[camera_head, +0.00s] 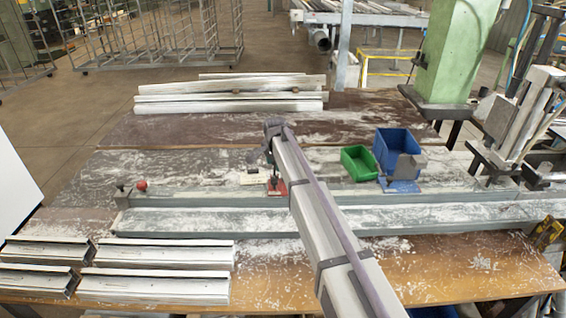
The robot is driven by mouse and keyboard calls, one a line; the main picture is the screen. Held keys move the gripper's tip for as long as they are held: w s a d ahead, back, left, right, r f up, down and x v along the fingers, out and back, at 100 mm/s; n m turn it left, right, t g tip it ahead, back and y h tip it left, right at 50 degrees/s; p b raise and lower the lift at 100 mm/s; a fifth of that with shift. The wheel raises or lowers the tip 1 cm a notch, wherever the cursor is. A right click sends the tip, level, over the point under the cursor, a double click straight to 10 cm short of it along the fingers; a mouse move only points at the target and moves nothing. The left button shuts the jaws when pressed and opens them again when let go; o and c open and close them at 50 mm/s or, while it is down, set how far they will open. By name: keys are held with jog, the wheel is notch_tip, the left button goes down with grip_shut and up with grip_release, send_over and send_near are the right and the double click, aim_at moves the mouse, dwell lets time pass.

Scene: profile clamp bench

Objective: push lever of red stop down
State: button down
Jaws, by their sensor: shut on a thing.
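The red stop (277,187) sits on the long grey rail on the bench, about the middle of the picture. My arm reaches in from the lower right and partly covers it. My gripper (270,153) is right above the red stop, pointing down. It is shut on the stop's lever, which is mostly hidden by the gripper and arm, so its angle cannot be told.
A blue stop (400,187) is further right on the rail (215,195). Green (358,163) and blue (398,142) bins stand behind it. A red knob (141,186) is at the rail's left end. White profiles lie at the back (230,106) and front left (155,286).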

aim_at(275, 171)
jog(key=c, duration=0.7)
grip_release()
jog(key=shift+a, duration=0.1)
jog(key=shift+r, duration=0.1)
jog(key=p+v, duration=1)
jog(key=shift+s+r, duration=0.1)
jog(key=shift+r, duration=0.15)
